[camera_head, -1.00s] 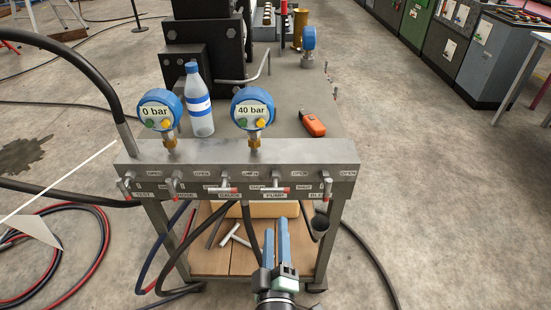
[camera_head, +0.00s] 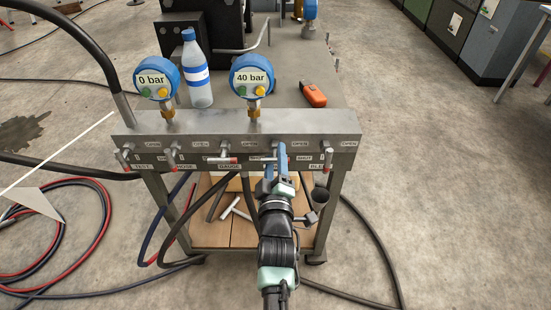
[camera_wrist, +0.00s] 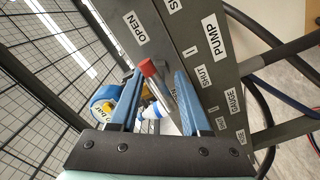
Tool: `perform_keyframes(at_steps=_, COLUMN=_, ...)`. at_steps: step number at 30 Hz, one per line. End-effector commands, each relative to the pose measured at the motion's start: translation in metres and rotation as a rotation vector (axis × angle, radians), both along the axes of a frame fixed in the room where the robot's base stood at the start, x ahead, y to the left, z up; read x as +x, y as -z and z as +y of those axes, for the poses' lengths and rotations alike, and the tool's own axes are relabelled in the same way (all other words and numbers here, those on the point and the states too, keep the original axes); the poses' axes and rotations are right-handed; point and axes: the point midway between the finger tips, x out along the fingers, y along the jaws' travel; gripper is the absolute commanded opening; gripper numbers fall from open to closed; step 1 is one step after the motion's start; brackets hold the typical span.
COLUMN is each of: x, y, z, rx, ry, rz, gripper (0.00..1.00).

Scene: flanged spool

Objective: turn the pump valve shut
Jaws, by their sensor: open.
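The pump valve has a silver T-handle with a red tip (camera_wrist: 148,68), seen in the wrist view beside the PUMP label (camera_wrist: 213,35). OPEN and SHUT labels stand near it on the grey manifold (camera_head: 330,125). My gripper (camera_head: 275,165) is at the front of the manifold over the pump valve and hides most of it in the head view. In the wrist view its two blue fingers (camera_wrist: 160,85) are open, one on each side of the handle. I cannot tell whether either finger touches it.
The gauge valve (camera_head: 222,160) sits close to the left of my gripper and the bleed valve (camera_head: 328,160) to the right. Two blue gauges read 0 bar (camera_head: 157,78) and 40 bar (camera_head: 252,76).

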Motion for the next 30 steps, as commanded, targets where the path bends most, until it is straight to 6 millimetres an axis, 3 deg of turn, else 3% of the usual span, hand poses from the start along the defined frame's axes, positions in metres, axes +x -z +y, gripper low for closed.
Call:
perform_keyframes(at_steps=10, x=0.0036, y=-0.0002, z=-0.0001, rx=0.000, ry=0.000, rz=0.000, gripper=0.47)
perform_keyframes(at_steps=18, x=0.0034, y=-0.0001, z=-0.0002, rx=0.000, ry=0.000, rz=0.000, gripper=0.00)
perform_keyframes(at_steps=30, x=0.0032, y=0.0008, z=-0.0009, rx=0.011, ry=0.002, rz=0.001, gripper=0.00)
